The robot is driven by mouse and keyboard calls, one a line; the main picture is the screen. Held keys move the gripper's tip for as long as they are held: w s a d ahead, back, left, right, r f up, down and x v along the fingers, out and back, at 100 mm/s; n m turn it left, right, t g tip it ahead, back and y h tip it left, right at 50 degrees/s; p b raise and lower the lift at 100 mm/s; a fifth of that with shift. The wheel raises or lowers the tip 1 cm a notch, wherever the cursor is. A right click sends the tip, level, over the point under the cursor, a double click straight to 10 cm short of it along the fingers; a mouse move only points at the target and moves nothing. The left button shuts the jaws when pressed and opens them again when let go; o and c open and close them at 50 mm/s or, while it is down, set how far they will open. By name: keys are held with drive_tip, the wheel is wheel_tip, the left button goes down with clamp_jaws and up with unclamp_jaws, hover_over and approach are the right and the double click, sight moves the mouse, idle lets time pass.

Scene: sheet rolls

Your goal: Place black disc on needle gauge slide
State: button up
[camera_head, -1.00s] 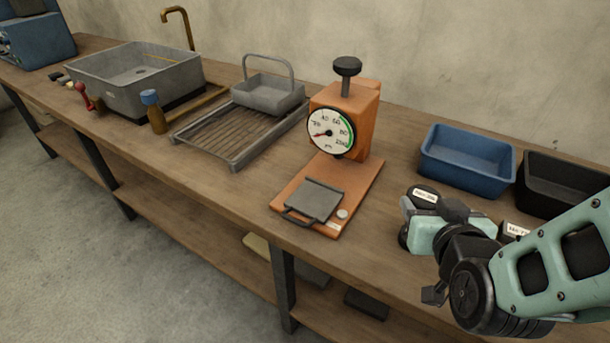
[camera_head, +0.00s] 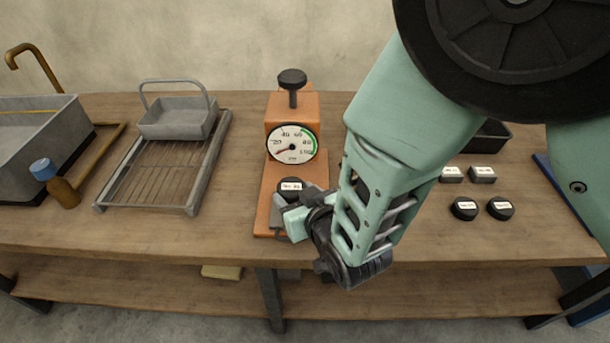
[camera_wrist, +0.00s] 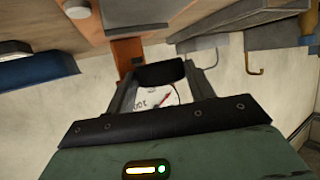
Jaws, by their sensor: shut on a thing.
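The black disc (camera_head: 290,185) with a white label is between the fingers of my gripper (camera_head: 289,193), which is shut on it. In the wrist view the disc (camera_wrist: 160,72) shows dark between the two fingers. The orange needle gauge (camera_head: 292,106) stands behind, with a round white dial (camera_head: 291,143) and a black top knob. The disc is over the gauge's orange base (camera_head: 265,207), in front of the dial. The grey slide on that base is mostly hidden by my gripper. I cannot tell whether the disc touches it.
A grey rack (camera_head: 160,170) with a handled basket (camera_head: 178,120) and a sink (camera_head: 40,135) stand to the left. My arm hides much of the right side.

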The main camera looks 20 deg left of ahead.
drive_tip(key=shift+f+p, duration=0.3)
drive_tip(key=shift+f, duration=2.45)
drive_tip(key=shift+f, duration=0.25)
drive_tip(key=o, duration=1)
drive_tip(key=shift+r, duration=0.1)
drive_tip(key=shift+r, duration=0.15)
